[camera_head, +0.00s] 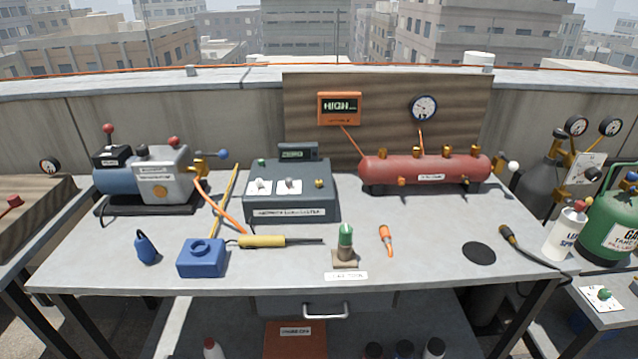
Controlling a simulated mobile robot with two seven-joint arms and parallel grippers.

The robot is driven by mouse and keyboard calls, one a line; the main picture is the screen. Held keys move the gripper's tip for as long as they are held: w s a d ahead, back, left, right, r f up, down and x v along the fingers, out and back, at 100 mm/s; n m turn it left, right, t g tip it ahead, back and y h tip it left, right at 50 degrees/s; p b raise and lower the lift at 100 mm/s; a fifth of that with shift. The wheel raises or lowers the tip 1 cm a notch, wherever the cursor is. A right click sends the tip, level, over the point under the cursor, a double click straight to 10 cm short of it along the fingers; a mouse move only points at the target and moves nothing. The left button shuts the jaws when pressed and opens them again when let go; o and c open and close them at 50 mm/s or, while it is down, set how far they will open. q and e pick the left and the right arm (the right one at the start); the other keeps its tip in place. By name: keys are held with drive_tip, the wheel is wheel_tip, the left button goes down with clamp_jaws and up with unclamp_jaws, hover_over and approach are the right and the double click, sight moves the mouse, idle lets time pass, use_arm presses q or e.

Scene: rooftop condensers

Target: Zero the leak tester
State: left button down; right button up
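A dark grey-blue instrument box (300,212), which looks like the leak tester, stands at the middle of the table. Its front label is too small to read surely. A small display (298,152) rises at its back, and its top carries two white switch plates (289,186), a green knob (262,162) and a yellow knob (319,183). A yellow-handled probe (262,241) lies in front of it, beside a blue block (201,258). A green-topped piece (345,238) stands upright on a small base at front centre. Neither of my grippers is in view.
A pump (145,178) stands at left. A red tank (425,170) sits at back right, below an orange display reading HIGH (340,108) and a round gauge (424,108). An orange-handled tool (386,240), black disc (479,253) and white bottle (566,232) are at right.

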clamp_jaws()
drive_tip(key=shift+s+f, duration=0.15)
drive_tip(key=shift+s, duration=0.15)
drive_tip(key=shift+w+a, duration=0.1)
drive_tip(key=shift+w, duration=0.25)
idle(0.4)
